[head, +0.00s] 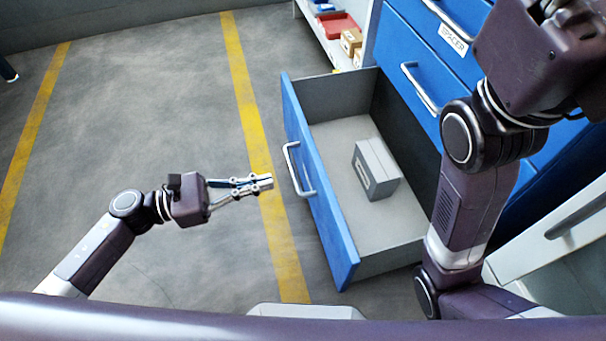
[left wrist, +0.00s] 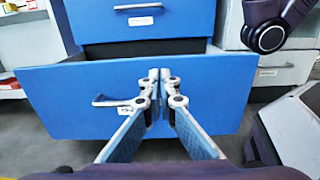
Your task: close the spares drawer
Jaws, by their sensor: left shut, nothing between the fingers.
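The open drawer (head: 319,190) has a blue front, a silver handle and grey inside walls, and is pulled well out of the blue cabinet (head: 405,35). A grey box (head: 377,168) lies inside it. My left gripper (head: 268,181) is shut and empty, in front of the drawer's handle and apart from it in the head view. In the left wrist view the shut fingertips (left wrist: 160,76) point at the blue drawer front (left wrist: 70,88), with the handle left of them. The drawer's label is too small to read. My right arm crosses the head view's right side; its gripper is not visible.
A closed drawer above carries a label reading SPACER (head: 453,40). A shelf with a red bin (head: 337,25) and small boxes stands at the back. A pale cabinet (head: 560,235) is at the right. The floor left of the drawer is clear, with yellow lines (head: 262,170).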

